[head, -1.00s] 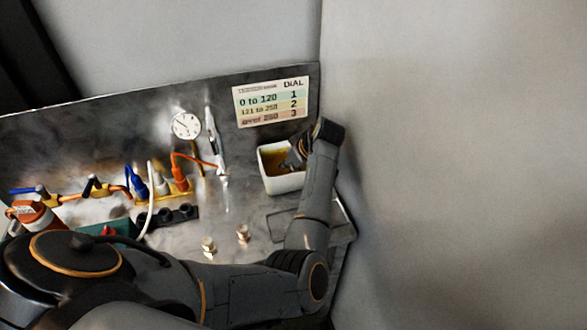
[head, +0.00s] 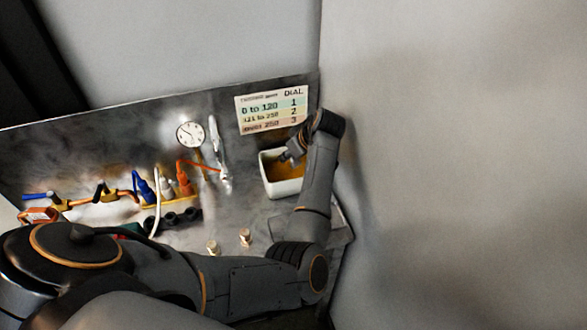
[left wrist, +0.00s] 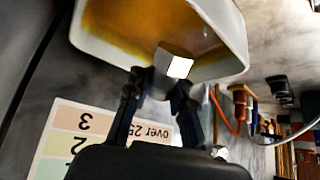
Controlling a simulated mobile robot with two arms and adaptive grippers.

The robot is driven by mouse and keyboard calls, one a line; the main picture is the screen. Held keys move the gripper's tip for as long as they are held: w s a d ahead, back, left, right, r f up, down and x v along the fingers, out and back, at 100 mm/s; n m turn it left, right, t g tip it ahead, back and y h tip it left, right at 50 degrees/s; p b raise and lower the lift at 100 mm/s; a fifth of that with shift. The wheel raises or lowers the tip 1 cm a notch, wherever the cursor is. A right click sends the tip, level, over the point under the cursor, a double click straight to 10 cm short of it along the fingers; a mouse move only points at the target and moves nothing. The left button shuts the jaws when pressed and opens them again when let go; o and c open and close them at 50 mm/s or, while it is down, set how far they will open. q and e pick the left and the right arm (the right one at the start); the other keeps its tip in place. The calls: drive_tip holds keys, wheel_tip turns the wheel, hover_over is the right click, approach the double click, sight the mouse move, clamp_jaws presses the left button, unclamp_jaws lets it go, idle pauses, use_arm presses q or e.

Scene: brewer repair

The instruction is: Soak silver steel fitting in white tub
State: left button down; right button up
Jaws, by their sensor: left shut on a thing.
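The white tub (head: 285,188) stands at the back right of the metal bench, with amber liquid inside. It also fills the top of the left wrist view (left wrist: 228,22). My left gripper (head: 288,154) is over the tub's opening. In the left wrist view the left gripper (left wrist: 160,88) is shut on the silver steel fitting (left wrist: 176,62), a bright short piece between the fingertips. The fitting shows against the liquid; I cannot tell whether it touches it. In the head view it is too small to make out. My right gripper is not in view.
A round gauge (head: 190,134) and coloured cables (head: 183,180) are to the left. Two small brass-coloured fittings (head: 212,247) (head: 245,237) stand on the bench in front. A plain wall rises close on the right.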

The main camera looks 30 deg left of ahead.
use_arm(q)
drive_tip(key=shift+r+p, duration=1.65)
drive_tip(key=shift+r, duration=0.55)
drive_tip(key=shift+r, duration=0.1)
idle(0.4)
wheel_tip(320, 180, up, 4)
drive_tip(key=p, duration=0.3)
drive_tip(key=shift+p, duration=0.4)
drive_tip(key=shift+f, duration=0.3)
